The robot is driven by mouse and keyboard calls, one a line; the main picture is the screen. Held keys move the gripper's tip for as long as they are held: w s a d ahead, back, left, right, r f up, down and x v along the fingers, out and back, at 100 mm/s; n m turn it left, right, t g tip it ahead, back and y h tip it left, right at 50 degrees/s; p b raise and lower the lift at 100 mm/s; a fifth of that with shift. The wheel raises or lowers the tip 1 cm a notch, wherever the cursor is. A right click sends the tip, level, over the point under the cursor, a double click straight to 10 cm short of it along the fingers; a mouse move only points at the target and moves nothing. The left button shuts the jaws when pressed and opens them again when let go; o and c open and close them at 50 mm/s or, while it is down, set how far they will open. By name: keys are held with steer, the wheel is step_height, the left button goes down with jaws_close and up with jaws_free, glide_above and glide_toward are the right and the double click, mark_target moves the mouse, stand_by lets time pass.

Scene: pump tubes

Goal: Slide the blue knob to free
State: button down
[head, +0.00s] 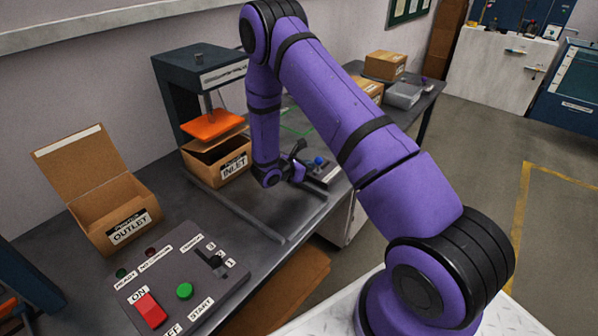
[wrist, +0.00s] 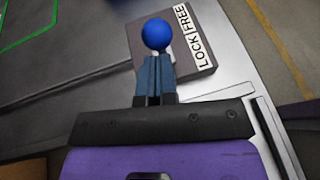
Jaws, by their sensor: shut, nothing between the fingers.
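The blue knob (wrist: 156,33) is a round ball above a dark grey block (wrist: 190,62), with a white label (wrist: 194,36) reading LOCK and FREE to its right in the wrist view. In the head view the knob (head: 319,161) sits on the block at the bench's right part. My gripper (wrist: 155,62) is shut and empty, its blue-grey fingertips just below the knob in the wrist view. I cannot tell whether they touch it. The knob's stem and slot are hidden. In the head view my gripper (head: 305,170) is left of the knob, partly hidden.
An INLET box (head: 218,160) stands under an orange press plate (head: 212,124) left of my arm. An open OUTLET box (head: 105,205) and a control panel (head: 185,275) are nearer. Boxes (head: 385,65) and a grey tray (head: 404,95) sit at the bench's far end.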

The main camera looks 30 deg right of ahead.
mark_target(318, 158)
steer(key=shift+w+d+r, duration=0.1)
steer(key=shift+d, duration=0.3)
steer(key=shift+d, duration=0.1)
steer(key=d, duration=0.1)
steer(key=w+d, duration=0.1)
steer(key=d, duration=0.2)
steer(key=shift+w+d, duration=0.25)
steer(key=shift+w, duration=0.1)
steer(key=shift+d, duration=0.1)
steer(key=a, duration=0.3)
steer(key=a+f, duration=0.1)
steer(key=shift+s+a, duration=0.25)
steer(key=shift+a, duration=0.05)
steer(key=v, duration=1)
steer(key=shift+d+r, duration=0.1)
